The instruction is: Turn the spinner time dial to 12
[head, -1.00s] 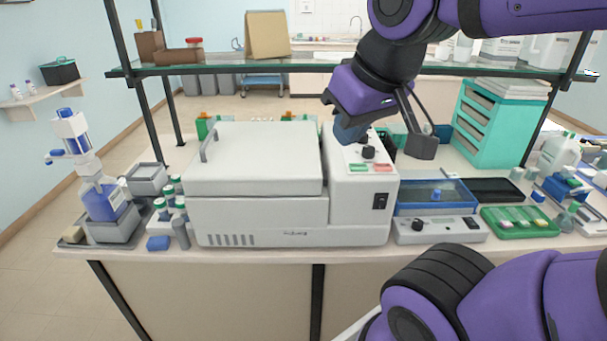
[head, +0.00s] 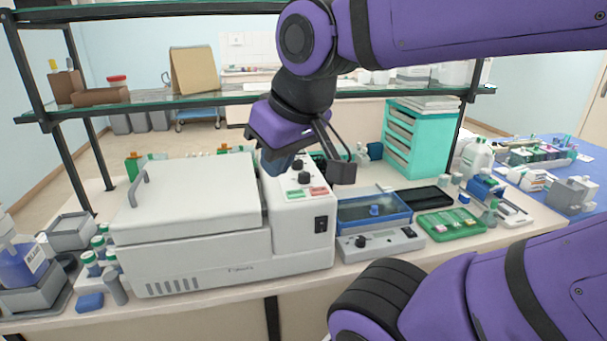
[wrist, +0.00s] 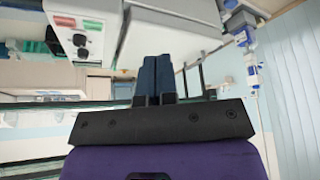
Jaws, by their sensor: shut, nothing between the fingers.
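The spinner (head: 190,205) is a white box with a closed, handled lid on its left. Its control panel on the right carries two black dials, an upper one (head: 297,164) and a lower one (head: 306,178). I cannot tell which dial sets time or read their settings. Both also show in the wrist view, one (wrist: 80,40) above the other (wrist: 82,53). My gripper (head: 275,168) has dark blue fingers pressed together and empty. It is just left of the dials in the head view, apparently not touching them. The fingers (wrist: 157,72) also show in the wrist view.
Green and red buttons (head: 318,191) and a black switch (head: 321,224) are on the spinner. A blue tray (head: 372,222) and a green slide tray (head: 450,222) stand to its right. A glass shelf (head: 200,98) crosses behind. Bottles (head: 104,250) stand at left.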

